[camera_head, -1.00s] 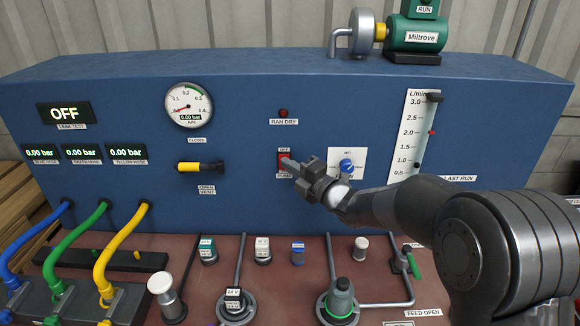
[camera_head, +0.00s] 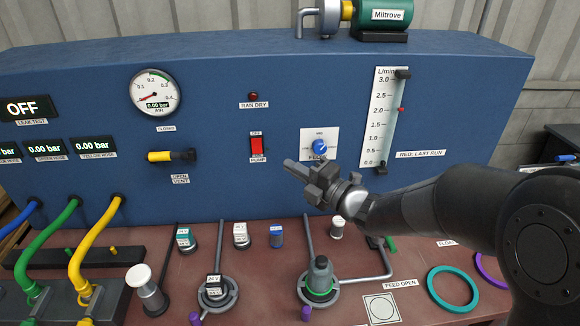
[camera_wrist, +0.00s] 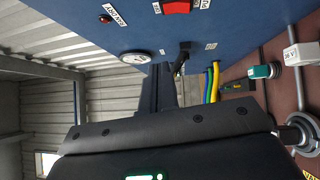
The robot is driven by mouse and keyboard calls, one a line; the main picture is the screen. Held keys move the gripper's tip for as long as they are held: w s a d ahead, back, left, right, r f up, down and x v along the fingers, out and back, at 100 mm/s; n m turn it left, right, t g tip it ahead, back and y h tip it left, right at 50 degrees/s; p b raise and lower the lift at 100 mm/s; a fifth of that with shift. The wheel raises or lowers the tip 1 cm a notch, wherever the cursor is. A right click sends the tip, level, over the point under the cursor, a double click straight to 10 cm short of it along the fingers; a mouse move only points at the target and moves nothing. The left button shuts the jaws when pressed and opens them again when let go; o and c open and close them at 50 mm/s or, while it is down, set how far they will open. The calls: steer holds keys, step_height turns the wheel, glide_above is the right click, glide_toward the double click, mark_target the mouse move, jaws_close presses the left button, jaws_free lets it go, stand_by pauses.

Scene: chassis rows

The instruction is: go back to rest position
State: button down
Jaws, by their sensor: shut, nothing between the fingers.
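My gripper (camera_head: 290,165) is shut and empty. In the head view it is in front of the blue panel (camera_head: 220,190), with its fingertips pointing left, just below and right of the red pump switch (camera_head: 257,146). The tips look clear of the switch, with nothing held. My arm reaches in from the right edge of the head view. In the wrist view the red switch (camera_wrist: 177,6) is at the top edge, and the dark body of my gripper fills the bottom.
A blue knob (camera_head: 320,147) and a flow tube (camera_head: 388,115) are on the panel. Yellow (camera_head: 97,240) and green hoses are at left.

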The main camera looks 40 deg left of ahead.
stand_by(0.4)
steer(key=w+d+r+m+t+h, duration=0.2)
steer(key=w+d+m+t+h, duration=0.1)
steer(key=w+d+m+t, duration=0.3)
steer(key=w+d+r+m+t+h, duration=0.25)
steer(key=w+d+m, duration=0.2)
steer(key=d, duration=0.35)
steer(key=w+d+r+m+t+h, duration=0.15)
steer(key=d+m+t+h, duration=0.45)
steer(key=d, duration=0.9)
steer(key=s+d+f+m+g+h, duration=0.1)
steer(key=s+d+m+g+h, duration=0.2)
steer(key=d+m, duration=0.45)
steer(key=s+d+f+m+g+h, duration=0.1)
steer(key=s+d+m+h, duration=0.35)
steer(key=d, duration=0.55)
steer(key=s+d+f+m+g, duration=0.2)
steer(key=s+d+m, duration=0.1)
steer(key=s, duration=0.4)
steer(key=s+d+f+m+g, duration=0.2)
steer(key=s+m, duration=0.3)
steer(key=s, duration=0.3)
steer(key=shift+d+g, duration=0.45)
steer(key=shift+d, duration=0.15)
